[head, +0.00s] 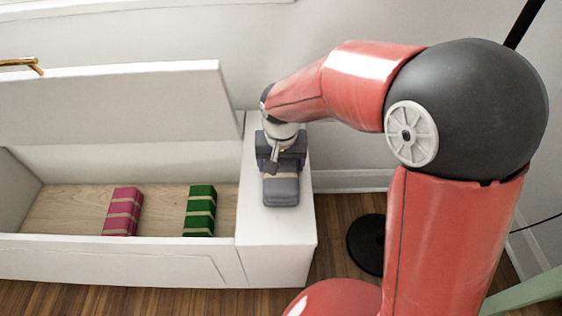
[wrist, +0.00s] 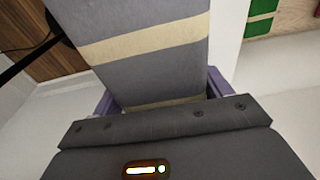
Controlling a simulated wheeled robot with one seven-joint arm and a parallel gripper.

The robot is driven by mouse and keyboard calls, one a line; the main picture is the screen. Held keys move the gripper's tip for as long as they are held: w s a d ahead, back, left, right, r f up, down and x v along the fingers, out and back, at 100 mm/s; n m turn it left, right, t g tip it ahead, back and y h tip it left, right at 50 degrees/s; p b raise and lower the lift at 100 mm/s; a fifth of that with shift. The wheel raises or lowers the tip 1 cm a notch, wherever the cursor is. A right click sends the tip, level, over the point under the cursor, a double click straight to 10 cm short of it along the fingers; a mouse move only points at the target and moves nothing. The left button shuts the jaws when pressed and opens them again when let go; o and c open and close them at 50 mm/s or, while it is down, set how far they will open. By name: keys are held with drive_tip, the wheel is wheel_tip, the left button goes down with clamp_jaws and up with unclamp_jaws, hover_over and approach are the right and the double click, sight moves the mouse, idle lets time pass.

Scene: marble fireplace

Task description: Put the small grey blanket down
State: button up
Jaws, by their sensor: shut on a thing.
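The small grey blanket (head: 281,192) is a folded grey bundle with pale tan bands. In the head view it is at the white end top of the bench (head: 270,225), right of the open compartment. My gripper (head: 281,165) points down at the blanket's far end and is shut on it. In the wrist view the blanket (wrist: 140,40) fills the upper middle, between the purple fingers of my gripper (wrist: 160,97). Whether the blanket's underside touches the white top cannot be told. My gripper hides its far end.
The bench's open compartment (head: 70,205) holds a pink banded bundle (head: 123,211) and a green banded bundle (head: 200,210), with bare wood around them. Its white lid (head: 130,105) stands raised behind. A black round base (head: 366,243) stands on the wooden floor to the right.

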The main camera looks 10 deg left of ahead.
drive_tip(key=o, duration=1.1)
drive_tip(key=r, duration=0.4)
drive_tip(key=s+r+p, duration=0.1)
drive_tip(key=r, duration=0.7)
drive_tip(key=shift+s+d, duration=0.15)
drive_tip(key=shift+s, duration=0.05)
drive_tip(key=s+d+r+m+t, duration=0.1)
drive_tip(key=s+d+r, duration=0.15)
drive_tip(key=d, duration=0.45)
drive_tip(key=s+d+r+t, duration=0.1)
drive_tip(key=d+r, duration=0.2)
drive_tip(key=d, duration=0.4)
drive_tip(key=s+d, duration=0.3)
drive_tip(key=d, duration=0.1)
drive_tip(key=s+d+m+t, duration=0.1)
drive_tip(key=s+d, duration=0.2)
drive_tip(key=s+d+f+t, duration=0.1)
drive_tip(key=s+d, duration=0.3)
drive_tip(key=shift+d+m, duration=0.35)
drive_tip(key=shift+m, duration=0.05)
